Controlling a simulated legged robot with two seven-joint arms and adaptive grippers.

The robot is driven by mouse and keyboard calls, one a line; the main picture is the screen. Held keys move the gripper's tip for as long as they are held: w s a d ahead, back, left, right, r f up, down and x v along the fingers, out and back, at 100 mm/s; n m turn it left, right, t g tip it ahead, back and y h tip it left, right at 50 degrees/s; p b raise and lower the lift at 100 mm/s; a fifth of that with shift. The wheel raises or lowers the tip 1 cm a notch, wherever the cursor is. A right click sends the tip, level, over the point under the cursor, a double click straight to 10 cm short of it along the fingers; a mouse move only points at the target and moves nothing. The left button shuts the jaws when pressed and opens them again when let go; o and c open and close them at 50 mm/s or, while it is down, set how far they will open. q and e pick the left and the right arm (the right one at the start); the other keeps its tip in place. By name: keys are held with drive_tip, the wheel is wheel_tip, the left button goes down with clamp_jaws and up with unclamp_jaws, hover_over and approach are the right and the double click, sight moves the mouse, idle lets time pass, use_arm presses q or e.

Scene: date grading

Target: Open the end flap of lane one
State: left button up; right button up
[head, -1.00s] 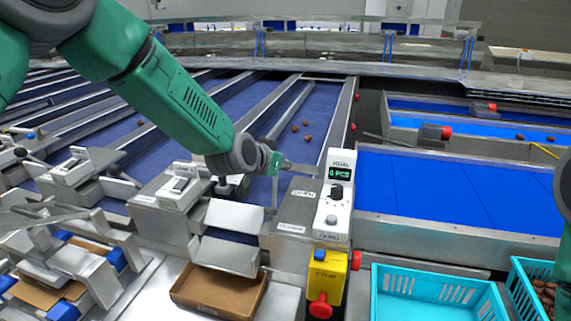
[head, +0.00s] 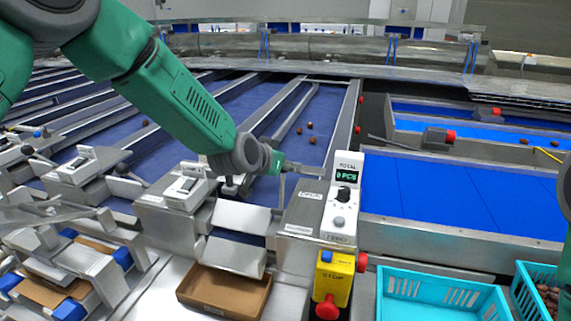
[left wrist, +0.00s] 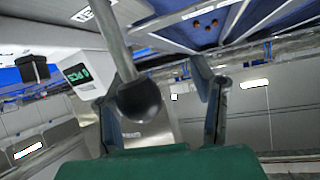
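My left gripper (head: 304,169) is at the end of lane one, just left of the white counter box (head: 340,205). In the left wrist view its two fingers (left wrist: 160,105) stand apart. A metal lever with a black round knob (left wrist: 140,98) shows between them; I cannot tell whether they touch it. The grey metal end flap (head: 235,255) slopes down above a brown tray (head: 190,297), below a second plate (head: 241,215). Three dates (head: 311,126) lie on the blue lane belt, and they also show in the left wrist view (left wrist: 206,24). My right gripper is out of view.
A yellow box with a red button (head: 327,307) hangs below the counter box. Turquoise crates (head: 440,283) stand at the lower right, one holding dates. A wide blue belt (head: 450,195) runs at the right. Neighbouring lane ends with metal plates crowd the left.

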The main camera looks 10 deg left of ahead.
use_arm(q)
drive_tip(key=shift+f, duration=0.2)
drive_tip(key=v, duration=1.1)
drive_tip(key=shift+s+d+r, duration=0.25)
drive_tip(key=shift+d, duration=0.05)
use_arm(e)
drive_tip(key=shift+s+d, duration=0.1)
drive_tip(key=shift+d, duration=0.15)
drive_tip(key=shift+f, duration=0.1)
